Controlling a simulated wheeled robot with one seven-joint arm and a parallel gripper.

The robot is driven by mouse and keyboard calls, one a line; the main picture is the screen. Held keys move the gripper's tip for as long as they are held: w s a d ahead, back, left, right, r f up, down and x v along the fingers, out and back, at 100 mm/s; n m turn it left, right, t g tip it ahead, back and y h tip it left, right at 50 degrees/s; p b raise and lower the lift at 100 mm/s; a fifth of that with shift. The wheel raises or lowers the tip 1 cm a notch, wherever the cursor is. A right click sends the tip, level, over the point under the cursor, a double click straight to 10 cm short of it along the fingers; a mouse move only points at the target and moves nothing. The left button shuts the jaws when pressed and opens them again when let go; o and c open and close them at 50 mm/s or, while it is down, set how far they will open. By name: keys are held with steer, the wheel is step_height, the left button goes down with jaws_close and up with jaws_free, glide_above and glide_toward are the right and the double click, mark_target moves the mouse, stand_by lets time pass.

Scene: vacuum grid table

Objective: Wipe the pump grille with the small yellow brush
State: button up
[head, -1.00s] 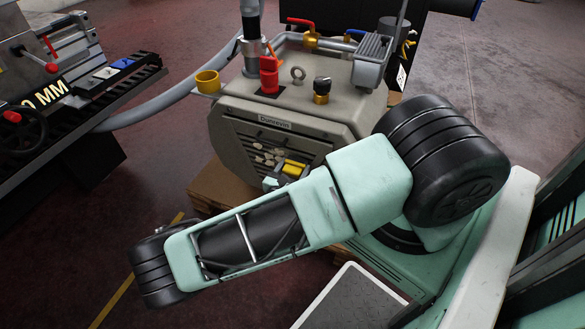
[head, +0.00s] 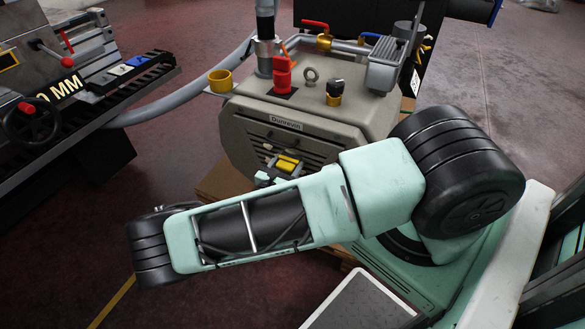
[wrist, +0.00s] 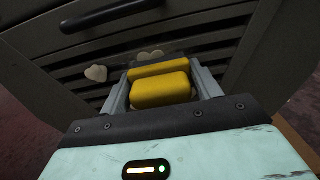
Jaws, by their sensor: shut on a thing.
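The grey pump (head: 262,108) stands in the middle of the head view, with its dark slatted grille (head: 249,145) on the front face. The slats also fill the wrist view (wrist: 203,44). My gripper (head: 283,165) is shut on the small yellow brush (head: 288,163) in front of the grille. In the wrist view the yellow brush (wrist: 160,90) sits between both grey fingers, its far end close to the slats. Whether it touches them I cannot tell. Pale patches (wrist: 97,73) show on the grille left of the brush and just beyond it.
A yellow cup (head: 220,81) sticks out at the pump's upper left. Red-handled valves and pipes (head: 325,40) top the pump. A grey hose (head: 190,99) runs left to a machine (head: 90,75). Open floor (head: 70,220) lies at the lower left.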

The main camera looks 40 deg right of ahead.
mark_target(271, 149)
steer(key=shift+w+a+b, duration=0.4)
steer(key=shift+w+b, duration=0.15)
steer(key=shift+w, duration=0.7)
steer(key=shift+w+a+b, duration=0.45)
steer(key=shift+w+b, duration=0.1)
steer(key=shift+w, duration=0.75)
steer(key=shift+w+a+b, duration=0.4)
steer(key=shift+w+b, duration=0.15)
steer(key=shift+w, duration=0.7)
steer(key=shift+a, duration=0.1)
steer(key=shift+v, duration=3)
steer(key=v, duration=0.3)
steer(key=shift+r, duration=0.1)
